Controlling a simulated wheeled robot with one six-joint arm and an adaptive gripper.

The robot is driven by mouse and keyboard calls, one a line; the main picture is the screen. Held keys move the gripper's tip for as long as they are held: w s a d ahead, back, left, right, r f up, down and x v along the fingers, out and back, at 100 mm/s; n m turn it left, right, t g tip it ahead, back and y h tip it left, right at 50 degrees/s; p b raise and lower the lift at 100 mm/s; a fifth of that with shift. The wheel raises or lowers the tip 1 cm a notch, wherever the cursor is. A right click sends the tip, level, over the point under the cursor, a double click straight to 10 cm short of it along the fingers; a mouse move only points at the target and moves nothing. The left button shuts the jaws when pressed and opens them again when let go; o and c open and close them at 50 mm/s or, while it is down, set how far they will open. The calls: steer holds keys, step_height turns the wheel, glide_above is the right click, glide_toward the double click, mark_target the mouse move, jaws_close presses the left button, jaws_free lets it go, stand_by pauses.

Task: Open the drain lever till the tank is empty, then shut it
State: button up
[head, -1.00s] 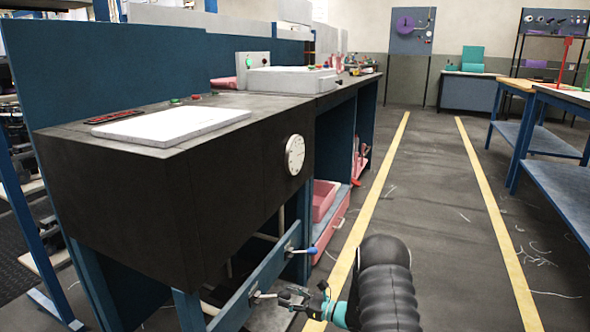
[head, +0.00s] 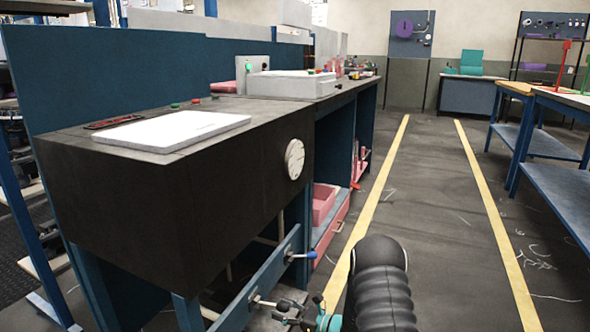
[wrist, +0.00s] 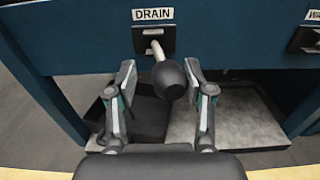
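The drain lever (wrist: 157,50) comes out of a plate under a white DRAIN label (wrist: 153,14) on a blue rail. It slants down and right in the wrist view to a round black knob (wrist: 173,79). My gripper (wrist: 161,74) is open, with one finger on each side of the knob. The right finger is close to it; whether they touch I cannot tell. In the head view my gripper (head: 298,317) is low at the rail, beside the drain lever (head: 263,302). The black tank (head: 170,215) with a white round dial (head: 294,158) stands above. Its water is not visible.
A second lever with a blue knob (head: 311,255) is farther along the same blue rail (head: 262,275). Its label (wrist: 313,16) is partly cut off in the wrist view. A pink bin (head: 325,203) stands beyond. The floor aisle (head: 440,190) between yellow lines is clear.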

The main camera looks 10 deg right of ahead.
steer(key=s+a, duration=0.1)
steer(key=s, duration=0.1)
steer(key=s+a, duration=0.2)
stand_by(0.3)
steer(key=shift+w+d, duration=0.25)
steer(key=shift+w, duration=0.05)
stand_by(5.2)
steer(key=w+d+b, duration=0.3)
steer(key=w+d, duration=0.2)
steer(key=w, duration=0.1)
steer(key=v, duration=0.8)
steer(key=shift+s, duration=0.45)
